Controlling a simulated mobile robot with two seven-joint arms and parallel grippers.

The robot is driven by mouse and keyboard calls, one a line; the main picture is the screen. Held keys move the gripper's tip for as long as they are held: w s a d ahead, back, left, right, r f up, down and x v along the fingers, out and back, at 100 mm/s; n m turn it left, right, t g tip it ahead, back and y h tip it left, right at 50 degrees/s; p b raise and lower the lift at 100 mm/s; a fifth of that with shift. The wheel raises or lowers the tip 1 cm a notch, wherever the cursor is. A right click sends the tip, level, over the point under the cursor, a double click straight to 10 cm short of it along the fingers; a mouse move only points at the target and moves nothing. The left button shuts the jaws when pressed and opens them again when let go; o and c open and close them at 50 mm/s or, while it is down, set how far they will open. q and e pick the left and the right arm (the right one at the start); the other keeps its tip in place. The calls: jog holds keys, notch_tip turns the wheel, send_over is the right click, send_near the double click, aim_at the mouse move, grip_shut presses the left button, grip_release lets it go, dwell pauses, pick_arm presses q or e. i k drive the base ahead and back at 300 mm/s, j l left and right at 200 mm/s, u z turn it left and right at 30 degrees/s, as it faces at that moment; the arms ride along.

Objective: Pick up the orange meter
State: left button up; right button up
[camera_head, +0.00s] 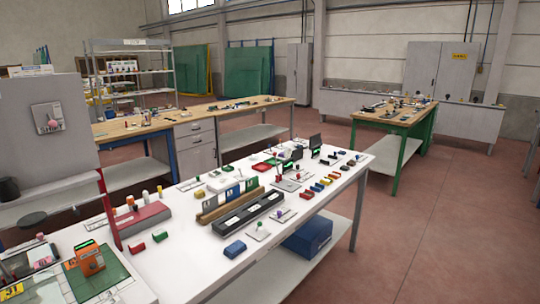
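An orange meter (88,258) with a small green display on top stands on a green mat (107,276) at the front left of the white table. It looks upright, and nothing is touching it from above. Neither of my grippers shows in the head view, so I cannot see whether they are open or shut.
The white table (185,268) also holds a red and grey block (138,221), a long dark tray (247,212), a blue block (235,249) and many small items. A grey panel (48,130) rises at the left. Open floor (420,230) lies to the right.

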aim_at(87, 252)
jog(key=i+j+u, duration=0.1)
jog(key=u, duration=0.3)
jog(key=i+j+u, duration=0.1)
jog(key=u, duration=0.25)
jog(key=i+j+u, duration=0.1)
jog(key=u, duration=0.3)
